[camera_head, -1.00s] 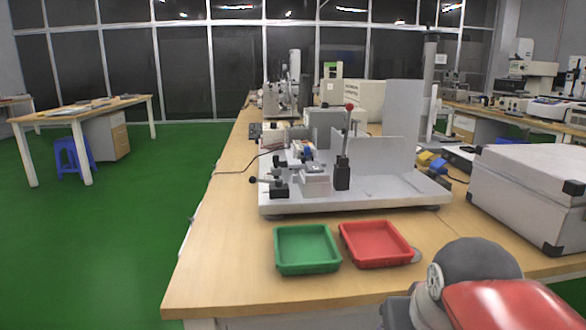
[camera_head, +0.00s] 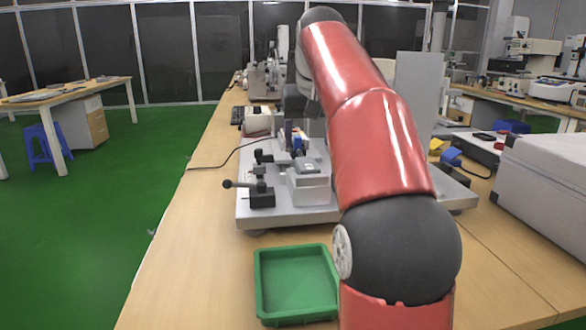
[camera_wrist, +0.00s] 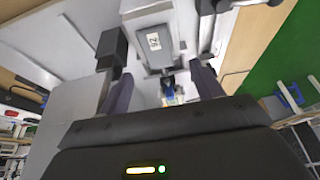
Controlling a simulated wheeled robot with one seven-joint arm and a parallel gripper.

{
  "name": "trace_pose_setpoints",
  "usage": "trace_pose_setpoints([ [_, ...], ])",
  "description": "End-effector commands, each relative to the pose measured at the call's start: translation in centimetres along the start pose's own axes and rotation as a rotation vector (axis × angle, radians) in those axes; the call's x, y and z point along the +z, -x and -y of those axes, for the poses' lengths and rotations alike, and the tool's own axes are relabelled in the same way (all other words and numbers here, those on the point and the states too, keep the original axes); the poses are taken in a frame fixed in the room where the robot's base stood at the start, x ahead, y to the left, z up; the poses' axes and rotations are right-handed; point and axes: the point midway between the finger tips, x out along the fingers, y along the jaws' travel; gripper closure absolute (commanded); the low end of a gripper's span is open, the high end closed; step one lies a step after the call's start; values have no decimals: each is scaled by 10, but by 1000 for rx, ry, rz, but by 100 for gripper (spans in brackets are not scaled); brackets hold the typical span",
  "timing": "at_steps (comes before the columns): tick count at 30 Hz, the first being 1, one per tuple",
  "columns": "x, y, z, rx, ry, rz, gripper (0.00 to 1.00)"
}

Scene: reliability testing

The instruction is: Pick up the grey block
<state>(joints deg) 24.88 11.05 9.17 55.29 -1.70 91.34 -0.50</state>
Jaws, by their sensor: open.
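A light grey block (camera_head: 308,188) sits on the grey metal test fixture (camera_head: 285,214) in the head view, left of my raised arm. In the wrist view, a grey block-shaped part (camera_wrist: 155,52) with a small white label lies beyond my fingers; I cannot tell for certain that it is the same block. My gripper (camera_wrist: 161,74) shows in the wrist view with its two dark fingers apart and nothing held between them.
A green tray (camera_head: 297,320) stands at the table's front. A large grey case (camera_head: 548,190) stands at the right. Black clamps and a lever (camera_head: 262,198) are beside the block. A dark upright part (camera_wrist: 111,48) stands near my left finger. The table's left strip is mostly clear.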

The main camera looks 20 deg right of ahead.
Motion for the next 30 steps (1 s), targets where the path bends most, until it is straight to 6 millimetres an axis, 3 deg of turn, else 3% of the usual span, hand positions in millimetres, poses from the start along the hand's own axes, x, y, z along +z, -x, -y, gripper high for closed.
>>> trace_pose_setpoints([
  [12, 6, -58, -2, 0, 0, 2, 35],
  [22, 5, -65, -2, -1, 0, -1, 35],
  [30, 5, -65, -2, -1, 0, -1, 67],
])
